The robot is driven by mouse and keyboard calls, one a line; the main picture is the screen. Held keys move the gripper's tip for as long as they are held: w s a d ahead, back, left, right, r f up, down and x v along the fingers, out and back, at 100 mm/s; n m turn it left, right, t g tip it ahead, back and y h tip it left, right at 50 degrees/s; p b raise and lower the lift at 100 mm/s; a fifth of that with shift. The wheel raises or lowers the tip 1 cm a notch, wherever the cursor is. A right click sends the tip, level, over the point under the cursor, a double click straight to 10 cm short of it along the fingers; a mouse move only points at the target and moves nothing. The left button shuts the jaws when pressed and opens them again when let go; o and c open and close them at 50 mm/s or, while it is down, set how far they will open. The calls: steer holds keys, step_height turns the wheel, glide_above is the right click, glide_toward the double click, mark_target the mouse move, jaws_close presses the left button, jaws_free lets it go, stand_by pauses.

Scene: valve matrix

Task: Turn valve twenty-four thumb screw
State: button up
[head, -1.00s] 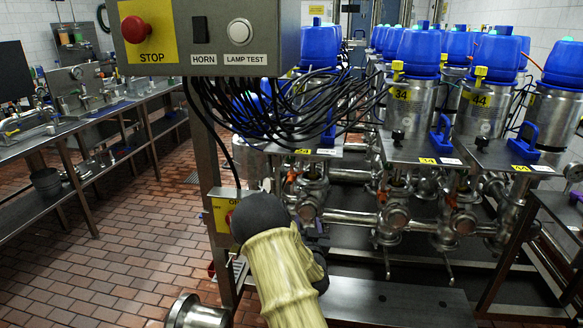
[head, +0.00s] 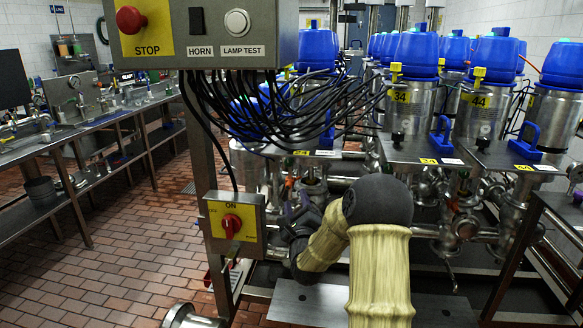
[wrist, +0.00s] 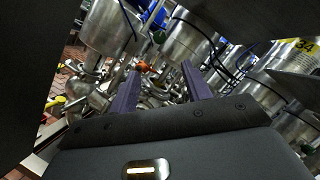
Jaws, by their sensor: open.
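A valve station with a small yellow label (head: 301,153) stands left of the one marked 34; its number is too small to read surely. Black cables cover much of its top, and I cannot make out its thumb screw. My gripper (head: 303,213) is low in front of this station's pipework, partly behind my own arm. In the wrist view its two purple fingers (wrist: 160,88) are apart with nothing between them. An orange part (wrist: 147,67) shows beyond the fingers, among steel pipes; I cannot tell if it is the screw.
The yellow switch box with a red knob (head: 233,222) stands just left of my arm. The grey control box (head: 202,30) and hanging cables (head: 285,110) are above. Valve 34 (head: 405,108) and valve 44 (head: 480,110) are to the right. Tiled floor is free at left.

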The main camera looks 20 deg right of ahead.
steer(key=p, duration=0.2)
glide_toward(289, 164)
steer(key=x, duration=0.9)
steer(key=shift+w+d+r, duration=0.1)
steer(key=shift+w, duration=0.25)
steer(key=c, duration=1)
